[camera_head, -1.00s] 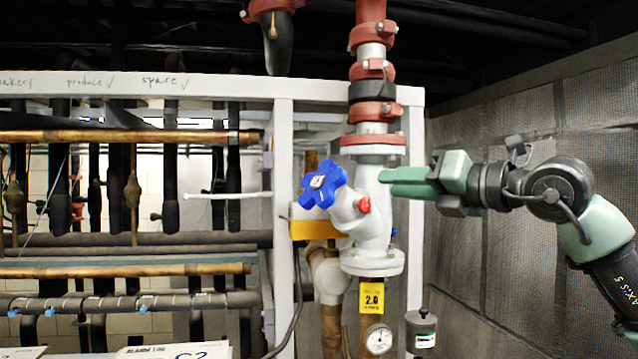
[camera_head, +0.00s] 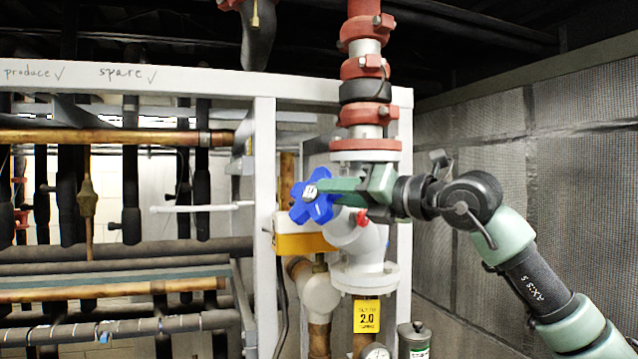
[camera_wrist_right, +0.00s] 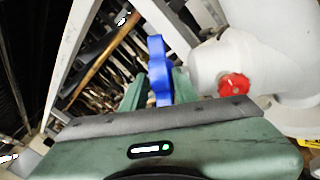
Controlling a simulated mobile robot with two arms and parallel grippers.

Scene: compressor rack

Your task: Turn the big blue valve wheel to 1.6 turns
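The big blue valve wheel (camera_head: 312,196) with rounded lobes sits on the left side of the white valve body (camera_head: 362,242). My right gripper (camera_head: 333,191) reaches in from the right, its green fingers at the wheel's rim and partly covering it. In the right wrist view the blue wheel (camera_wrist_right: 159,72) stands edge-on between the two finger tips (camera_wrist_right: 157,88). The fingers lie close on both sides of it, but I cannot tell whether they press on it. My left gripper is not in view.
A small red knob (camera_head: 361,217) sits on the valve body just below my right gripper. A white frame post (camera_head: 264,200) stands left. A mesh wall (camera_head: 560,190) is at the right.

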